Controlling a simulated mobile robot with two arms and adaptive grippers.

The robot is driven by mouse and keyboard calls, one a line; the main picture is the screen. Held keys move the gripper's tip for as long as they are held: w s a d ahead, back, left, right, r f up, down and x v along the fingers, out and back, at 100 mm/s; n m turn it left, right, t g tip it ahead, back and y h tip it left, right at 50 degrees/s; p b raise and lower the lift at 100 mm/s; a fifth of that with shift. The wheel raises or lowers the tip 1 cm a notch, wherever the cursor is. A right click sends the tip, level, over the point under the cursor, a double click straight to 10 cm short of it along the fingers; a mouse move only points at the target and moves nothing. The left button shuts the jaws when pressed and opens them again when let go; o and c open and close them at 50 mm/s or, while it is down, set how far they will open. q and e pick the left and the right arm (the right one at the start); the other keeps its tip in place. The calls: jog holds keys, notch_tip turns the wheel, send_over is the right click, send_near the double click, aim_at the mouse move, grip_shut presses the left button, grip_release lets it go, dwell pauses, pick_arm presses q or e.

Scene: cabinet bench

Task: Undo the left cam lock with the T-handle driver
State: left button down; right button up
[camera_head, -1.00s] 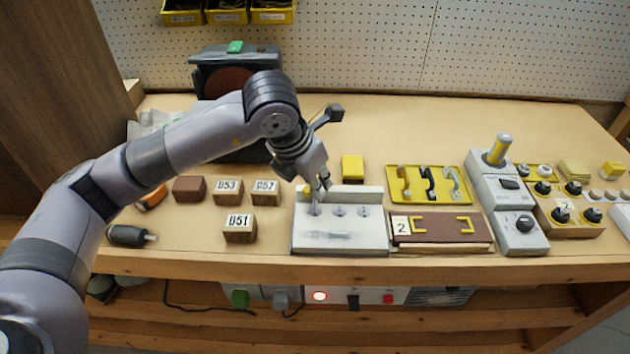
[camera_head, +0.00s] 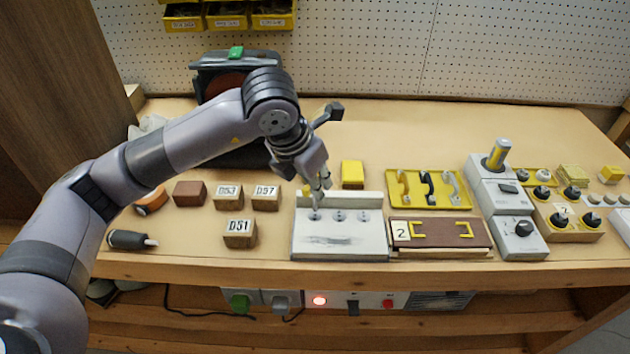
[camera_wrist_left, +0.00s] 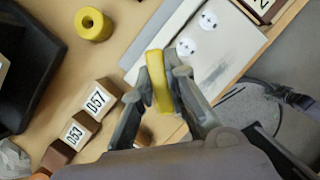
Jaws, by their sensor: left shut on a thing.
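My left gripper (camera_head: 320,184) is shut on the yellow handle of the T-handle driver (camera_wrist_left: 155,82). In the head view, the handle's end shows just left of the fingers. The grey shaft runs down to the left cam lock (camera_head: 314,217) on the white panel (camera_head: 340,240). The tip appears to meet the lock, but I cannot tell how deep it sits. The middle and right cam locks stand clear, and also show in the wrist view (camera_wrist_left: 186,47) (camera_wrist_left: 208,20). The left lock is hidden there. My right gripper is out of view.
Number blocks (camera_head: 240,233) stand left of the panel, beside a screwdriver (camera_head: 130,240). A yellow cylinder (camera_head: 352,174) stands behind the panel. A brown plate (camera_head: 437,231) and a yellow handle rack (camera_head: 430,187) are on its right. The bench behind is mostly clear.

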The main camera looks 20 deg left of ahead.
pick_arm(q)
jog(key=shift+r+p, duration=0.85)
jog(key=shift+r, duration=1.05)
jog(key=shift+r+p, duration=0.45)
jog(key=shift+r, duration=0.6)
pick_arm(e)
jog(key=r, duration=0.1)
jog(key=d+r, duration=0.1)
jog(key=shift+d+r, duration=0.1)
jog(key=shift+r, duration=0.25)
